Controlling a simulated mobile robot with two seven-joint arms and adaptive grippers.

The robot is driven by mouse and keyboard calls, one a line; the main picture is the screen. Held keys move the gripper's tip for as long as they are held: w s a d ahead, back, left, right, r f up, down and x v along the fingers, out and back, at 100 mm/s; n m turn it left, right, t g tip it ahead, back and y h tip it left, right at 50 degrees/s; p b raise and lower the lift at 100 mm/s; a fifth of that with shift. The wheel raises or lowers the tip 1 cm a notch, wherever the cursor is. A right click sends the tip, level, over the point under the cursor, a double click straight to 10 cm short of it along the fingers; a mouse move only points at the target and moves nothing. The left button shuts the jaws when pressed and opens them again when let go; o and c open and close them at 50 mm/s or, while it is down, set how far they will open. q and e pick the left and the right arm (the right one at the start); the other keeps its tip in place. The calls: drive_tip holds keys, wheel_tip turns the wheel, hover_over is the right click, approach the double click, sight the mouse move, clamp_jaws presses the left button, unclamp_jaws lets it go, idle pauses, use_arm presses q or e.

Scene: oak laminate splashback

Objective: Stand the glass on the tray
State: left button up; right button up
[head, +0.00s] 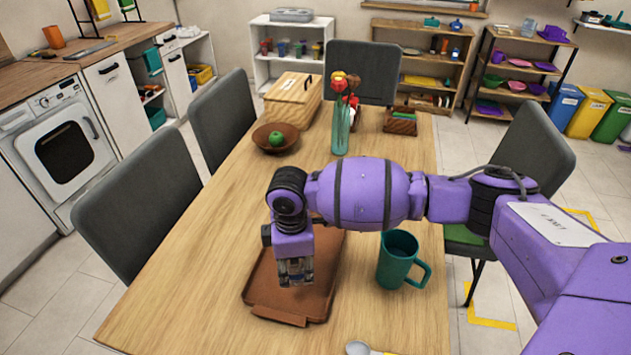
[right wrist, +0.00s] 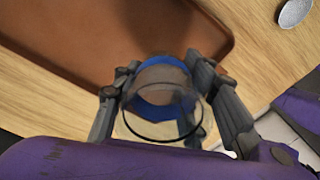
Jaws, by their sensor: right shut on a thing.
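My right gripper (head: 295,270) points down over the brown tray (head: 325,265) in the head view. In the right wrist view its two fingers (right wrist: 164,85) are closed around the sides of a clear glass (right wrist: 165,128) with a blue band. The glass is mostly hidden by the gripper in the head view. The tray (right wrist: 80,60) fills the upper left of the wrist view, and the glass overlaps its edge there. I cannot tell whether the glass touches the tray. My left gripper is not in view.
A teal mug (head: 397,262) stands right of the tray, close to my right arm. A spoon (head: 358,347) lies at the near edge. A glass vase with flowers (head: 341,130), a bowl with a green apple (head: 262,140) and a wooden box (head: 293,97) stand farther back. The table's left side is clear.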

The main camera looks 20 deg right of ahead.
drive_tip(key=shift+w+a+f, duration=0.5)
drive_tip(key=shift+w+f, duration=0.2)
drive_tip(key=shift+f, duration=0.05)
drive_tip(key=shift+w+f, duration=0.1)
drive_tip(key=shift+f, duration=1.5)
drive_tip(key=shift+f, duration=0.1)
drive_tip(key=o, duration=1.4)
drive_tip(key=shift+f, duration=0.1)
drive_tip(key=shift+o, duration=0.2)
wheel_tip(320, 180, up, 12)
drive_tip(key=shift+r, duration=0.2)
